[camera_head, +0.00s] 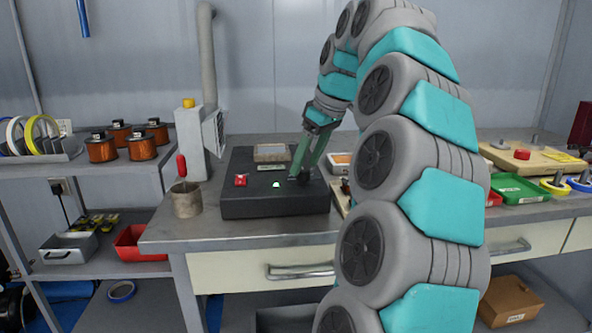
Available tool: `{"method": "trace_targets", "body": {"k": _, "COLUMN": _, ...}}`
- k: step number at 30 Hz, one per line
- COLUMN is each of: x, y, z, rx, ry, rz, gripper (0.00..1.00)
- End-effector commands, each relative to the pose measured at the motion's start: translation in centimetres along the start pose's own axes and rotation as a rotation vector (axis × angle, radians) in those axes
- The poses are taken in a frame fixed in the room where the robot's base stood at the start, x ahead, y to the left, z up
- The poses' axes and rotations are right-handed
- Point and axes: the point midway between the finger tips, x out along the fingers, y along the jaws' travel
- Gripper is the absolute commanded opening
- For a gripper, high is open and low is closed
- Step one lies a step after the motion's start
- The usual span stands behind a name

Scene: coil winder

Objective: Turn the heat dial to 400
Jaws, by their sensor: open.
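A black box-shaped machine (275,205) stands on the grey workbench. Its top carries a red switch (240,180), a lit green light (276,184) and a tan block or plate (271,152). A dark knob-like part, which may be the heat dial (303,174), sits at the right of the top, partly hidden by my gripper. My gripper (299,172) points down at this part with its fingers open. I cannot tell whether the fingers touch it or stand around it. No dial numbers are readable.
A grey cup (186,199) with a red-handled tool and a grey fume unit (196,140) stand left of the machine. Copper coils (101,147) sit on the left shelf. A green tray (520,188) lies at the right. My arm hides the bench's middle right.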

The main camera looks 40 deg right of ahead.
Motion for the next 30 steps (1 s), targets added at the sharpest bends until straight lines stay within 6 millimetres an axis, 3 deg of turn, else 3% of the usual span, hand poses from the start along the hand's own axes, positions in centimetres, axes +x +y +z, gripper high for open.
{"method": "trace_targets", "body": {"k": 6, "x": 1.5, "y": 1.1, "z": 0.0, "rx": 0.001, "ry": 0.0, "rz": 0.0, "gripper": 0.69}}
{"method": "trace_targets", "body": {"k": 14, "x": 1.6, "y": 1.2, "z": 0.0, "rx": 0.001, "ry": 0.0, "rz": 0.001, "gripper": 0.69}}
{"method": "trace_targets", "body": {"k": 30, "x": 1.6, "y": 1.2, "z": 0.0, "rx": 0.001, "ry": 0.0, "rz": 0.001, "gripper": 0.09}}
